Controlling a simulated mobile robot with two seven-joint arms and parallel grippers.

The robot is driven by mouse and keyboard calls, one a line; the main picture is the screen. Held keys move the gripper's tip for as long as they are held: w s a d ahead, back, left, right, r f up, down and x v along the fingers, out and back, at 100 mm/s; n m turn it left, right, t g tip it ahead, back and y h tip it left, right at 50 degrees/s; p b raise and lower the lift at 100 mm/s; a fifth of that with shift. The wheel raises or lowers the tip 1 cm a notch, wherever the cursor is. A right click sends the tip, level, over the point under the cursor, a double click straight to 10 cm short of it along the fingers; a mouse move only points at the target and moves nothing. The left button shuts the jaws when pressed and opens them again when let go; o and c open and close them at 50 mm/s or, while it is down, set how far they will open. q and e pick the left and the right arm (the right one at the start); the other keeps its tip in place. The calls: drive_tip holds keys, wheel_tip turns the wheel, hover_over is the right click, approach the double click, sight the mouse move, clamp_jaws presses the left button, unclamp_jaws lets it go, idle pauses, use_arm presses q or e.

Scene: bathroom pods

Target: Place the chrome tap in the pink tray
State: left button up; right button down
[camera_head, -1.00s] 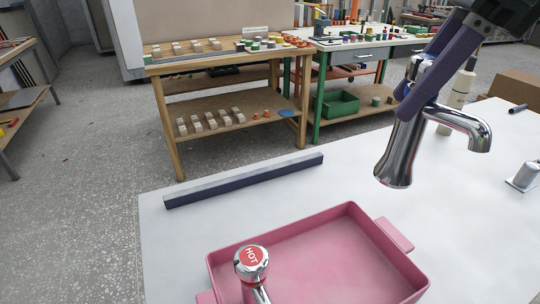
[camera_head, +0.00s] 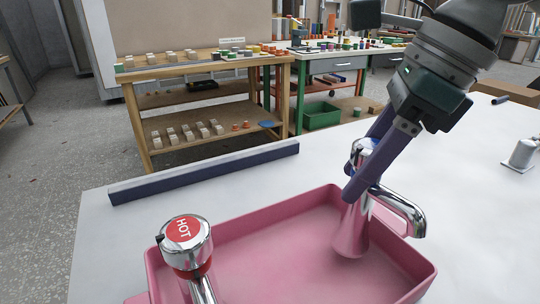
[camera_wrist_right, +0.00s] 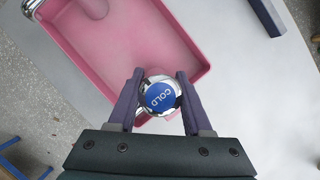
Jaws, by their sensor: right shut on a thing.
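The chrome tap (camera_head: 352,225) with a blue COLD cap (camera_wrist_right: 160,97) is upright between the fingers of my right gripper (camera_head: 358,172), which is shut on its upper body. In the right wrist view, the fingers of my right gripper (camera_wrist_right: 160,75) flank the cap. The tap's base appears within the right part of the pink tray (camera_head: 285,215); whether it touches the floor I cannot tell. A second chrome tap with a red HOT cap (camera_head: 183,230) shows at the tray's left side, its lower part cut off by the picture edge. My left gripper is not in view.
A dark blue and white bar (camera_head: 205,172) lies on the white table behind the tray. A small metal fitting (camera_head: 520,155) stands at the right. The table between tray and fitting is clear. Workbenches with small blocks (camera_head: 190,130) stand beyond the table.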

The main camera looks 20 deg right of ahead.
wheel_tip(320, 180, down, 2)
drive_tip(key=shift+f+b, duration=0.1)
drive_tip(key=shift+b, duration=0.3)
drive_tip(key=shift+f, duration=0.1)
drive_tip(key=shift+d, duration=0.1)
drive_tip(key=shift+c, duration=1.6)
unclamp_jaws()
drive_tip(key=shift+r, duration=0.25)
drive_tip(key=v, duration=1.1)
drive_tip(key=shift+r, duration=0.3)
